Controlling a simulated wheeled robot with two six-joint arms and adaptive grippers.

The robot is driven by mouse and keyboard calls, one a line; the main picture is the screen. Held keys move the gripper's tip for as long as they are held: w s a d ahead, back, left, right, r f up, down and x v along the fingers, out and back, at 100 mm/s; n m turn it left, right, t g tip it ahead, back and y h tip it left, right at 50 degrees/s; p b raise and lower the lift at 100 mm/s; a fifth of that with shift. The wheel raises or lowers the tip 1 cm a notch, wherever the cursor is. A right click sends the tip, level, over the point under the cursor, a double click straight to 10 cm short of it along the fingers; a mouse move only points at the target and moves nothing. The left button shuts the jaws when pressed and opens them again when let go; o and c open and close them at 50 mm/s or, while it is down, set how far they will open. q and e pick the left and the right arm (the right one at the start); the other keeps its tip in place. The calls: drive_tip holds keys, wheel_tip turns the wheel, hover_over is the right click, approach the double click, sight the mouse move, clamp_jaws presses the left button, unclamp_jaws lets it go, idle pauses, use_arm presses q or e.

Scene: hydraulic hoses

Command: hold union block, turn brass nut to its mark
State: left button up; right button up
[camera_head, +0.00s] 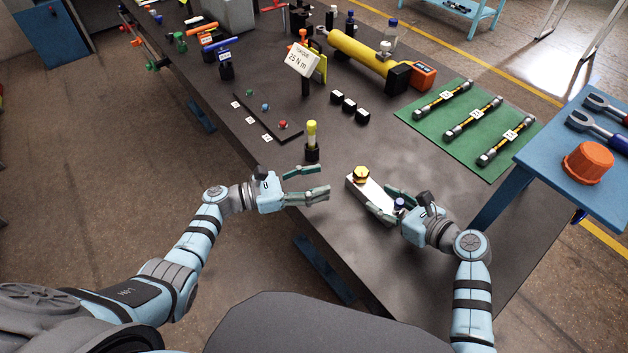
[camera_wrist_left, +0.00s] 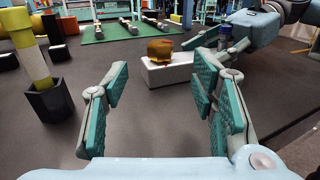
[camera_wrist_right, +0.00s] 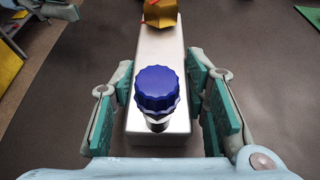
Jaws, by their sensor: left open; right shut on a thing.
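The union block (camera_head: 371,191) is a pale metal bar lying near the table's front edge. The brass nut (camera_head: 361,174) sits on top of its far end, and a blue cap (camera_wrist_right: 156,88) stands at its near end. My right gripper (camera_head: 384,204) is shut on the block, one finger along each side, as the right wrist view shows. My left gripper (camera_head: 326,180) is open and empty, to the left of the block. In the left wrist view the nut (camera_wrist_left: 160,49) lies ahead between its fingers, apart from them.
A yellow-topped post in a black holder (camera_head: 312,140) stands just beyond my left gripper. A sign reading 25 N m (camera_head: 300,61) and a yellow cylinder (camera_head: 358,54) are further back. A green mat (camera_head: 440,132) with several hoses lies at right. Bare table surrounds the block.

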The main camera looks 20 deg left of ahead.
use_arm(q)
drive_tip(key=shift+s+a, duration=0.1)
drive_tip(key=shift+a, duration=0.05)
drive_tip(key=n+t+y, duration=0.2)
approach(356, 177)
drive_tip(key=shift+d+f, duration=1.05)
drive_tip(key=shift+d, duration=0.15)
drive_tip(key=shift+s+d+n+t+y, duration=0.35)
drive_tip(key=shift+d+n+t+y, duration=0.25)
drive_tip(key=shift+d+t, duration=0.15)
drive_tip(key=r+n+t+y, duration=0.1)
drive_tip(key=s+n+t+y, duration=0.1)
drive_tip(key=y, duration=0.1)
drive_tip(key=shift+s+a+r+n+t+y, duration=0.2)
drive_tip(key=shift+r+n+t+y, duration=0.1)
drive_tip(key=shift+r+n+t, duration=0.1)
drive_tip(key=shift+w+d+r, duration=0.1)
drive_tip(key=shift+w+r, duration=0.05)
drive_tip(key=shift+w, duration=0.1)
drive_tip(key=x, duration=1.1)
drive_tip(key=shift+w, duration=0.15)
drive_tip(key=c, duration=1.2)
